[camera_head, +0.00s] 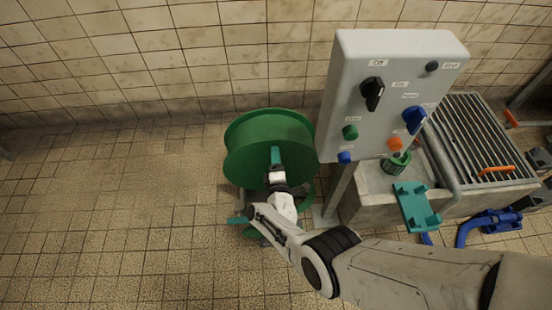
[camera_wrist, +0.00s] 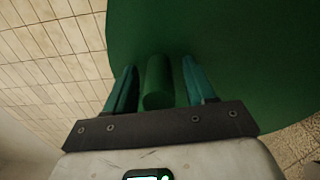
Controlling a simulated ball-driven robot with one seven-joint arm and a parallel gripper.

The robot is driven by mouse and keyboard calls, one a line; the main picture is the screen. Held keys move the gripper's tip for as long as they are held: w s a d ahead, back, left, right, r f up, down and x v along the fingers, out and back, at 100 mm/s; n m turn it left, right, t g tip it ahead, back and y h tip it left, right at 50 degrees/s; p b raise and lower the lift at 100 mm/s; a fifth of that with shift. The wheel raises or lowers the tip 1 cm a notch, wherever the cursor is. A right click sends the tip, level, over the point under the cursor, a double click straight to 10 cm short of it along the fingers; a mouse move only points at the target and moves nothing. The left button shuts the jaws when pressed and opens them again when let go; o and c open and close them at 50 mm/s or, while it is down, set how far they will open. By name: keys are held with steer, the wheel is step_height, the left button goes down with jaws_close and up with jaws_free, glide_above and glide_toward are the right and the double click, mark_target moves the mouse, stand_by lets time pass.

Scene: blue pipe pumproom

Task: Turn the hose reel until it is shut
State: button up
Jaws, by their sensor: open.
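The green hose reel (camera_head: 262,140) stands on the tiled floor near the wall, left of the grey control box in the head view. Its green face (camera_wrist: 230,50) fills much of the wrist view. A green cylindrical handle (camera_wrist: 158,82) sticks out from the reel toward the wrist camera. My gripper (camera_wrist: 160,85) has its two teal fingers on either side of this handle. The fingers are open, with small gaps visible between them and the handle. In the head view my gripper (camera_head: 276,158) is at the reel's front face, and my arm hides the reel's lower part.
A grey control box (camera_head: 390,95) with knobs and buttons stands right of the reel. The tiled floor (camera_head: 110,210) to the left is clear.

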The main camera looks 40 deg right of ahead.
steer(key=p+v, duration=0.4)
steer(key=v, duration=0.6)
steer(key=shift+s+a+p, duration=0.25)
steer(key=shift+s+p, duration=0.1)
steer(key=shift+p, duration=0.05)
steer(key=shift+w, duration=0.1)
